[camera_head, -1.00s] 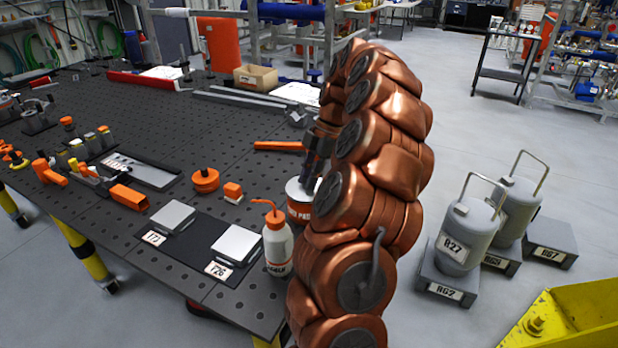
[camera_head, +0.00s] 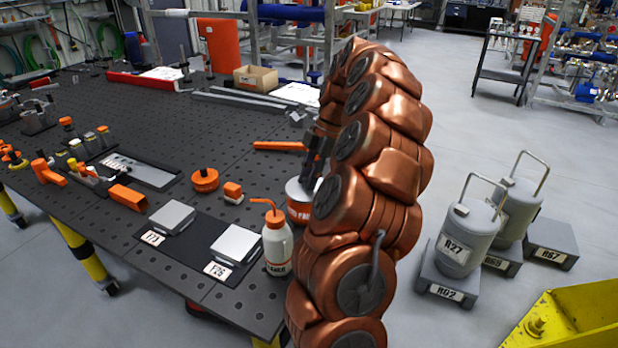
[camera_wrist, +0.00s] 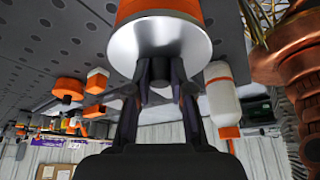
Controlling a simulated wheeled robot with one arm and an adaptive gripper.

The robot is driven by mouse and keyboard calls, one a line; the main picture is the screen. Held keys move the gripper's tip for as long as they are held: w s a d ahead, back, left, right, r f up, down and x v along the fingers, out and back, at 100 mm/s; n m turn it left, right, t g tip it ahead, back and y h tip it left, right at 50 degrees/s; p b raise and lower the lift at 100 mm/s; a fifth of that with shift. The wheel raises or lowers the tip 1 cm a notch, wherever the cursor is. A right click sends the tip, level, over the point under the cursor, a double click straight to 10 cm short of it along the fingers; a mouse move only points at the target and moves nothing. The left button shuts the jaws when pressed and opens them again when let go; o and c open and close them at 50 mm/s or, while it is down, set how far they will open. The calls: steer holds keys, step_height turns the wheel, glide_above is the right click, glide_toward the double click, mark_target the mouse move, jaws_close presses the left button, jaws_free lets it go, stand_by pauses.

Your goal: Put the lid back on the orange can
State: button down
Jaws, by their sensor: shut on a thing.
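The orange can (camera_head: 299,213) stands upright near the table's right edge, partly hidden behind my arm. It also shows in the wrist view, which looks upside down, as an orange band (camera_wrist: 163,9). The pale, round lid (camera_wrist: 160,42) lies across the can's top in the wrist view. In the head view its pale edge (camera_head: 294,190) shows at the can's top. I cannot tell whether it is fully seated. My gripper (camera_wrist: 160,74) is shut on the lid at its middle; the fingers hide the grip point. In the head view my gripper (camera_head: 314,165) is directly above the can.
A white squeeze bottle (camera_head: 277,247) with an orange spout stands close in front of the can. The table beyond has free room.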

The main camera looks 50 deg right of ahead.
steer(key=shift+c, duration=2.3)
jaws_free()
steer(key=shift+r+p, duration=0.75)
steer(key=shift+r, duration=2.75)
steer(key=shift+c, duration=0.4)
jaws_close()
steer(key=shift+f+b, duration=1.7)
steer(key=shift+f, duration=1.05)
steer(key=shift+r, duration=0.15)
